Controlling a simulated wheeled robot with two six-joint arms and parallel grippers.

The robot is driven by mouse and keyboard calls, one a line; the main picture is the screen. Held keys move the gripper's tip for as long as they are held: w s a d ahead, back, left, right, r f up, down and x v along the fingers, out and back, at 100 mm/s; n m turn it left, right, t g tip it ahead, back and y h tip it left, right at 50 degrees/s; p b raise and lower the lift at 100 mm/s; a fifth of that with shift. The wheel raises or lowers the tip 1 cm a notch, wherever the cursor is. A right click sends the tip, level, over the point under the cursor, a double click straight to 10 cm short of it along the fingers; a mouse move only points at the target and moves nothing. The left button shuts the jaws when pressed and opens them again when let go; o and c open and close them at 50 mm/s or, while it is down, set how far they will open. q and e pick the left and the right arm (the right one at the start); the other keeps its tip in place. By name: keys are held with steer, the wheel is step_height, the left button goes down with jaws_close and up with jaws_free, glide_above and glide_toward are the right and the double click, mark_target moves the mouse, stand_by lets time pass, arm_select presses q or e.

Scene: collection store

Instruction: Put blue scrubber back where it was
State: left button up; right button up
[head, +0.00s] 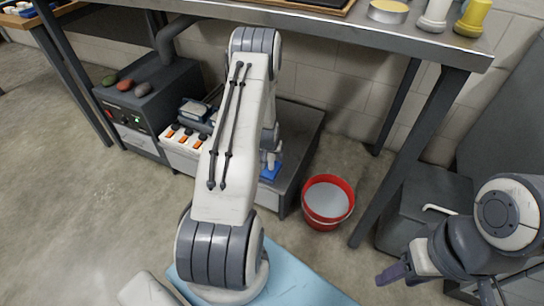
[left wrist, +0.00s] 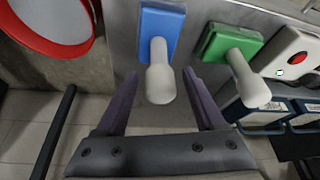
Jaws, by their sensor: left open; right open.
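The blue scrubber (left wrist: 160,32), a blue block with a pale upright handle, sits on a grey surface in the left wrist view. In the head view its blue block (head: 271,172) shows on a low dark platform, partly hidden by my left arm. My left gripper (left wrist: 161,82) is open, with its fingers on either side of the pale handle and not closed on it. In the head view it is mostly hidden behind the arm. My right gripper (head: 395,272) is open and empty at the lower right, away from the scrubber.
A green scrubber (left wrist: 222,44) stands just right of the blue one. A red bucket (head: 328,202) is on the floor beside the platform (head: 303,130). A white box with orange switches (head: 183,139) stands left of my arm. A metal table (head: 330,29) spans above.

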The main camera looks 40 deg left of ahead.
arm_select(q)
steer(key=p+v, duration=0.3)
steer(key=v, duration=0.8)
steer(key=s+d+r+m+h, duration=0.1)
steer(key=d+r+m, duration=0.1)
steer(key=d+r, duration=0.5)
steer(key=s+d+r+m+g+h, duration=0.15)
steer(key=d+r, duration=0.25)
steer(key=d, duration=0.6)
steer(key=s+d+r+m+t, duration=0.1)
steer(key=d+r+m, duration=0.3)
steer(key=d, duration=0.5)
steer(key=s+d+r+m+g, duration=0.1)
steer(key=s+d+r, duration=0.3)
steer(key=s, duration=0.6)
steer(key=s+d+r+m+g, duration=0.2)
steer(key=s+d+r+m, duration=0.2)
steer(key=s, duration=0.7)
steer(key=shift+d+r+m+h, duration=0.35)
steer(key=shift+d+r, duration=0.4)
steer(key=shift+d, duration=0.3)
step_height(320, 180, up, 32)
steer(key=p, duration=3.1)
steer(key=shift+f+p, duration=0.2)
steer(key=shift+p, duration=0.2)
